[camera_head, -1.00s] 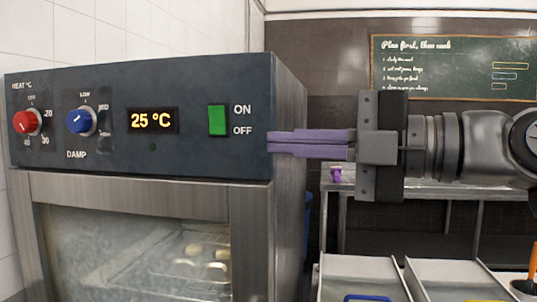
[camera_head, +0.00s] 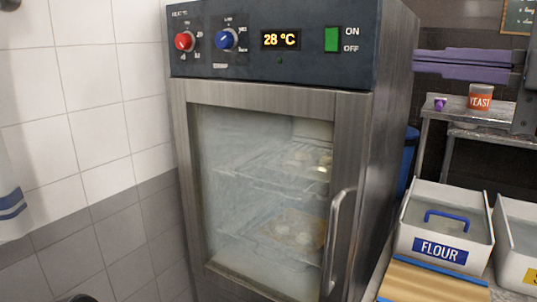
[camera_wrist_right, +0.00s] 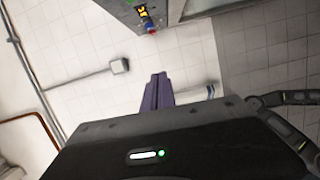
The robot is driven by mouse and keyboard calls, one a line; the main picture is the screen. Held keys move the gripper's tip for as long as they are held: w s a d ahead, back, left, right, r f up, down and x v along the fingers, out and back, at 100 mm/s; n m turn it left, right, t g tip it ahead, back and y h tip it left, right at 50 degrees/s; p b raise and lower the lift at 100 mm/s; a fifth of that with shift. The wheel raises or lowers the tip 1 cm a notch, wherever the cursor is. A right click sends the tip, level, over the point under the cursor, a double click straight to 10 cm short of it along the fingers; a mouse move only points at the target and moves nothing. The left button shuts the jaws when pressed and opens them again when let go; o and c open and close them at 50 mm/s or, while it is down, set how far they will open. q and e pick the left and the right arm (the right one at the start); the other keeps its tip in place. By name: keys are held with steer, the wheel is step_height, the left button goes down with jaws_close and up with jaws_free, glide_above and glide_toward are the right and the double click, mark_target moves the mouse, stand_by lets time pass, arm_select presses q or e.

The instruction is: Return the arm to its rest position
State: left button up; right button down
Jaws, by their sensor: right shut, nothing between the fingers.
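My right gripper (camera_head: 416,66) shows at the upper right of the head view, its purple fingers shut together and empty. Its fingertips show just right of the cabinet's dark control panel. In the right wrist view the shut purple fingers (camera_wrist_right: 157,80) point up the picture against a white tiled wall. My left gripper is not in view. The steel cabinet (camera_head: 354,150) stands in the middle of the head view with its glass door shut. Its display (camera_head: 281,40) reads 28 °C, beside a green switch (camera_head: 332,39), a red knob (camera_head: 185,41) and a blue knob (camera_head: 226,39).
A flour bin (camera_head: 405,243) with a blue-handled scoop stands at lower right, near a wooden board (camera_head: 425,283). A yeast tub (camera_head: 481,98) and a small purple item (camera_head: 440,104) sit on a steel shelf behind. Trays with pale items are inside the cabinet. Tiled wall lies left.

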steer(key=w+a+f+m+t+h, duration=0.1)
steer(key=w+a+f+m+h, duration=0.1)
steer(key=w+a+f+m, duration=1.3)
steer(key=w+a+f+m+g+h, duration=0.1)
steer(key=w+a+f+m+h, duration=0.15)
steer(key=f, duration=1.05)
steer(key=w+a+f+m+g+h, duration=0.1)
steer(key=w+a+f+m+g, duration=0.2)
steer(key=f, duration=1)
steer(key=s+d+f+m+g+h, duration=0.1)
steer(key=s+d+f+m, duration=0.15)
steer(key=f, duration=1.05)
steer(key=s+d+f+m+g+h, duration=0.1)
steer(key=s+f, duration=0.2)
steer(key=f, duration=1)
steer(key=s+d+f+m+g, duration=0.2)
steer(key=s+d+f+g, duration=0.1)
steer(key=s+f, duration=0.8)
steer(key=s+d+f+m+g, duration=0.2)
steer(key=s+d+f+g, duration=0.1)
steer(key=s+f, duration=0.8)
steer(key=shift+s+f+g+h, duration=0.2)
steer(key=shift+s+g+h, duration=0.15)
steer(key=shift+s+g, duration=0.45)
